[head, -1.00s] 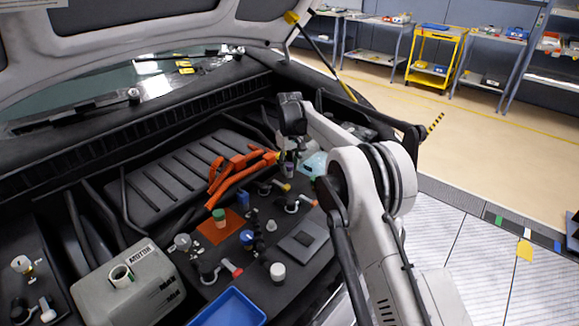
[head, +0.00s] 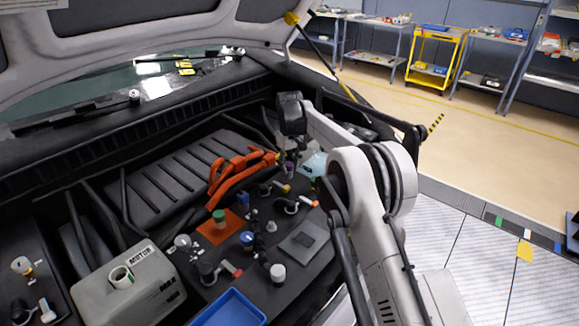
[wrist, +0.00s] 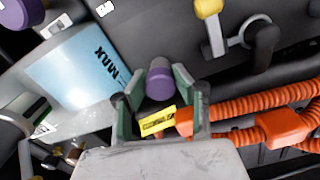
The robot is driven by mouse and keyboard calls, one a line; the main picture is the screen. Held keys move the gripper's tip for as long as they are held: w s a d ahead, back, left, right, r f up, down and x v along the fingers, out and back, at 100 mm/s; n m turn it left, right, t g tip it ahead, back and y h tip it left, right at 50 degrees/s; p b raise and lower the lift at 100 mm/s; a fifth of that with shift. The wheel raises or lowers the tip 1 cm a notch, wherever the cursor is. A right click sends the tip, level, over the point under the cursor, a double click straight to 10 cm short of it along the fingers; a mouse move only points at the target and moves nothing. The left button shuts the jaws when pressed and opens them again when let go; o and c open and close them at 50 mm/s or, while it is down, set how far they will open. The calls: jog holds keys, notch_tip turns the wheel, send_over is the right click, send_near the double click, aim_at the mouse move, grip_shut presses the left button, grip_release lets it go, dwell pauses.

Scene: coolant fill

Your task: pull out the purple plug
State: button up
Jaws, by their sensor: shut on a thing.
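The purple plug (wrist: 160,80) is between the two fingers of my gripper (wrist: 160,97) in the wrist view. The gripper is shut on it. A small bit of purple (head: 290,169) shows under my wrist in the head view, where my gripper (head: 288,166) hangs beside the orange cables. The plug's lower end is hidden, and I cannot tell whether it still sits in a hole.
A pale blue tank (wrist: 75,72) stands left of the gripper in the wrist view, with another purple cap (wrist: 18,10) at the corner. Orange cables (wrist: 260,105) and a yellow label (wrist: 157,121) lie close right and below. A yellow-knobbed valve (wrist: 209,8) stands beyond.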

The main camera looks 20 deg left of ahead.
aim_at(289, 164)
jog(key=shift+r, duration=0.15)
jog(key=shift+r+p, duration=0.7)
jog(key=shift+r, duration=1.35)
